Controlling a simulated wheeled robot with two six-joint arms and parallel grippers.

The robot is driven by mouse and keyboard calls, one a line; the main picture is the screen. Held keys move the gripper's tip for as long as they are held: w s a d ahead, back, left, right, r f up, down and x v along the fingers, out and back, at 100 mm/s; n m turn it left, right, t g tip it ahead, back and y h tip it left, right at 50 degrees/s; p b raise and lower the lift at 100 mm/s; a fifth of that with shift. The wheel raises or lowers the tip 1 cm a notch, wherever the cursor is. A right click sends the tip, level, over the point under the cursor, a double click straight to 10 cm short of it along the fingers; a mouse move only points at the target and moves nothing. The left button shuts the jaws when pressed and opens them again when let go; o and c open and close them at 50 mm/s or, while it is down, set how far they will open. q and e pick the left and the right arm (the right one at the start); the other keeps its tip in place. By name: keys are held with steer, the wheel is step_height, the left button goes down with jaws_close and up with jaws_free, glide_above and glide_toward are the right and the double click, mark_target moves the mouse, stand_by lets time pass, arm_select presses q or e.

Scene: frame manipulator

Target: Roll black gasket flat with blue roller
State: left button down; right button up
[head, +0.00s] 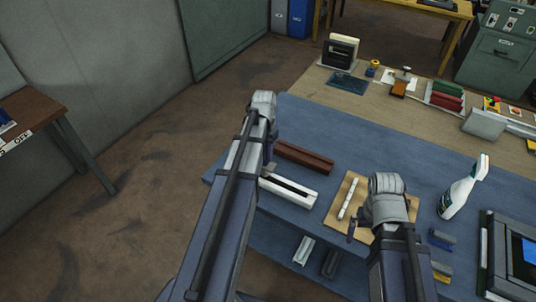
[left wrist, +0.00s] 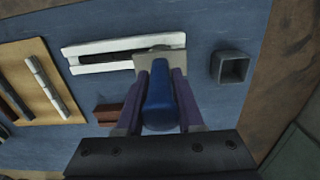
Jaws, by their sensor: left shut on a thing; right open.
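The blue roller (left wrist: 160,100) has a blue handle and a pale grey head. My left gripper (left wrist: 161,76) is shut on its handle. The roller's head overlaps the right end of the white frame (left wrist: 82,48) in the left wrist view; I cannot tell whether it touches. A dark strip (left wrist: 112,61), apparently the black gasket, runs along the white frame's slot. The white frame (head: 310,198) lies on the blue mat in the head view, just right of my left gripper (head: 268,165). My right gripper (head: 353,230) is open beside the wooden board; its fingers are partly hidden.
A wooden board (head: 334,211) holds a thin white rod (head: 347,199). A brown bar (head: 303,157) lies behind the white frame. A grey square cup (left wrist: 231,67) stands right of the roller. A spray bottle (head: 455,195) and a screen (head: 520,255) stand at the right.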

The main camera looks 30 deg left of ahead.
arm_select(q)
steer(key=shift+w+a, duration=0.1)
steer(key=shift+a, duration=0.8)
steer(key=shift+r, duration=0.1)
step_height(320, 180, up, 6)
steer(key=p, duration=0.6)
